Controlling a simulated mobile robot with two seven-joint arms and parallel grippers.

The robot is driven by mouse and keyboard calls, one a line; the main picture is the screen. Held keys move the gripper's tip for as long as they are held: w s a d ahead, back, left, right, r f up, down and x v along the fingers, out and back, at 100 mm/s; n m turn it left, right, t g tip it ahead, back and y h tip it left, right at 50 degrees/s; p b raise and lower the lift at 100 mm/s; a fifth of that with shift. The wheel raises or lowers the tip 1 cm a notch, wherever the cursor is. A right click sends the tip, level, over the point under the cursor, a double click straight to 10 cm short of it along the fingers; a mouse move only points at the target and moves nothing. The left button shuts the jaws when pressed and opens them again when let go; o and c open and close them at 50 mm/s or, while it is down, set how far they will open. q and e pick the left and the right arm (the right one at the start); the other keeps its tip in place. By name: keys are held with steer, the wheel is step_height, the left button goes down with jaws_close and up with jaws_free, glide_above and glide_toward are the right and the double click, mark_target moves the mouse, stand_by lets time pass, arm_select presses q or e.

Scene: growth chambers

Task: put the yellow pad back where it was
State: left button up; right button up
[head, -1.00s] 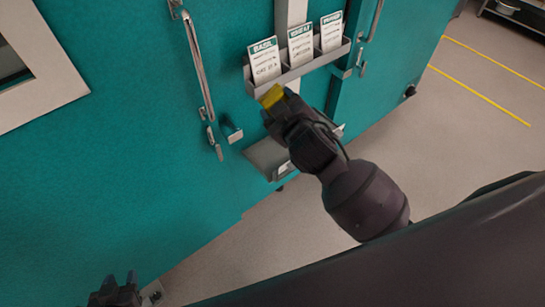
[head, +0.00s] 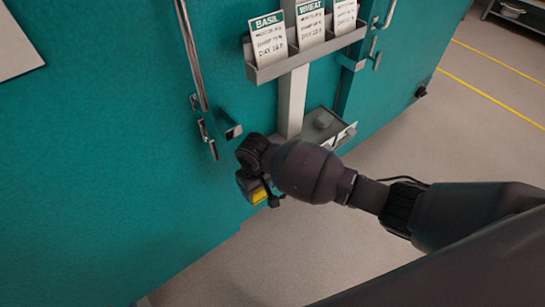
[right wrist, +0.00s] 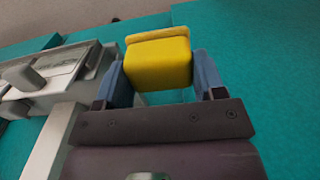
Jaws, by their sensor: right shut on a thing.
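The yellow pad (head: 259,195) is in my right gripper (head: 257,190), low in front of the teal chamber door, left of the lower tray. In the right wrist view the pad (right wrist: 158,62) sits between the two blue-grey fingers of the gripper (right wrist: 160,75), which press on its sides. A small shelf or tray (head: 340,131) on the post holds a grey block (head: 323,121); it also shows at the left of the right wrist view (right wrist: 60,75). My left gripper is out of view.
Above the tray, a grey rack (head: 310,52) holds the basil card (head: 268,38), the wheat card (head: 311,22) and a third card. A metal door handle (head: 190,55) and latch stand to the left. Open floor (head: 400,150) with yellow lines lies to the right.

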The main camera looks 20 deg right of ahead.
steer(key=w+d+b, duration=0.1)
steer(key=w+d, duration=0.2)
steer(key=w, duration=0.1)
steer(key=w+d+b, duration=0.2)
steer(key=w+d, duration=0.1)
steer(key=w, duration=0.2)
steer(key=w+d+b, duration=0.1)
steer(key=w+d, duration=0.2)
steer(key=w, duration=0.2)
steer(key=shift+w+d+f, duration=0.15)
steer(key=shift+d+f, duration=0.05)
steer(key=shift+d, duration=0.15)
steer(key=shift+w+d+b, duration=0.15)
steer(key=shift+w+b, duration=0.05)
steer(key=shift+b, duration=0.1)
step_height(320, 180, down, 3)
steer(key=shift+f+b, duration=0.1)
steer(key=shift+b, duration=0.5)
steer(key=shift+f, duration=0.15)
steer(key=shift+r, duration=0.2)
steer(key=shift+c, duration=0.2)
steer(key=shift+f, duration=0.15)
steer(key=o, duration=0.8)
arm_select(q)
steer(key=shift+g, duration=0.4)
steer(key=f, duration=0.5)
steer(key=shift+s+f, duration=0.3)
arm_select(e)
steer(key=shift+o, duration=0.5)
